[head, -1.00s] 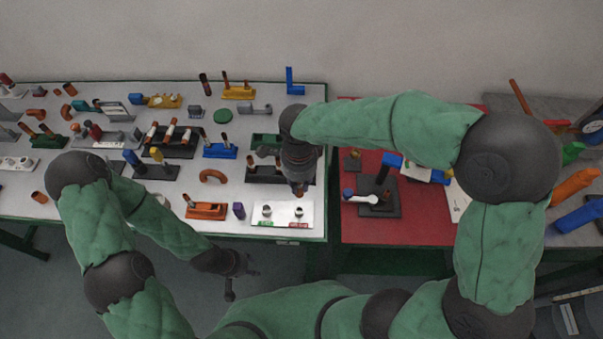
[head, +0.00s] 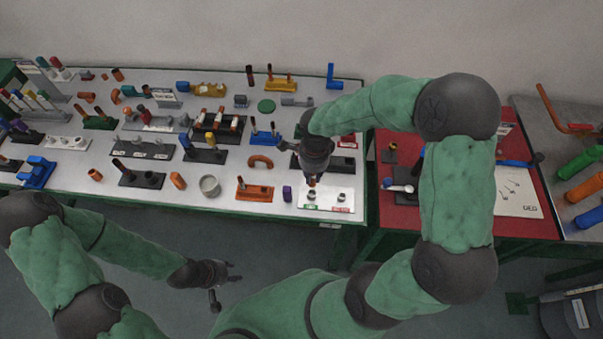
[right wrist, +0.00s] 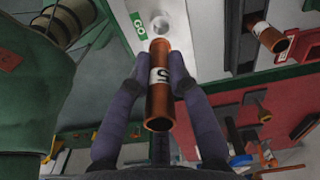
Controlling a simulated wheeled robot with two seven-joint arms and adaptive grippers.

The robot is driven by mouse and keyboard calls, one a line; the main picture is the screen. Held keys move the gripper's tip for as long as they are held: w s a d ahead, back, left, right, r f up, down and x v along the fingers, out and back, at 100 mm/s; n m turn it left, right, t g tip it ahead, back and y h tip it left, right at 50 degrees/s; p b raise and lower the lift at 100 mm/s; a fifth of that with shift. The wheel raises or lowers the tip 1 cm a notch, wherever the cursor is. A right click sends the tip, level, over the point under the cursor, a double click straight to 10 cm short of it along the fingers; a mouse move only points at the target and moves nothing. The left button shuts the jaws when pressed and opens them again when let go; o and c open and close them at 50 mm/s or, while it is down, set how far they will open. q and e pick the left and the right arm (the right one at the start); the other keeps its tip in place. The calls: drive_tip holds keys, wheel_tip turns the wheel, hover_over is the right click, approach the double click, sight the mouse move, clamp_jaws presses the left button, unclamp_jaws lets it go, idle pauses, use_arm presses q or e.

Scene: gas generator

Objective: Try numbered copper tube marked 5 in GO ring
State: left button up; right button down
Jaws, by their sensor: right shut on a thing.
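My right gripper (right wrist: 158,75) is shut on a copper tube (right wrist: 160,100) with a white band marked 5. In the right wrist view the tube's far end points at the grey GO ring (right wrist: 162,22), beside the green GO label (right wrist: 138,26). The two look apart there; the height between them is unclear. In the head view my right gripper (head: 312,182) is over the left, green-labelled side of the white gauge plate (head: 328,203). The second ring (head: 341,196) stands by the red label. My left gripper (head: 225,284) is open and empty in front of the table.
Another banded copper tube (right wrist: 266,37) shows at the upper right of the wrist view. A purple block (head: 287,193) and an orange stand (head: 255,194) are left of the plate. A red table (head: 520,222) adjoins on the right. Many fixtures crowd the grey table.

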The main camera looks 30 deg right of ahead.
sight(313, 182)
drive_tip(key=shift+d, duration=0.1)
idle(0.3)
drive_tip(key=shift+f+b, duration=0.25)
drive_tip(key=shift+b, duration=0.3)
wheel_tip(313, 182, down, 5)
drive_tip(key=b, duration=0.4)
drive_tip(key=shift+r+b, duration=0.2)
drive_tip(key=shift+b, duration=0.1)
drive_tip(key=shift+b, duration=0.45)
idle(0.6)
drive_tip(key=shift+f+b, duration=0.5)
drive_tip(key=shift+b, duration=0.05)
drive_tip(key=shift+r, duration=0.15)
idle(0.6)
drive_tip(key=shift+r+p, duration=0.3)
drive_tip(key=shift+r, duration=0.25)
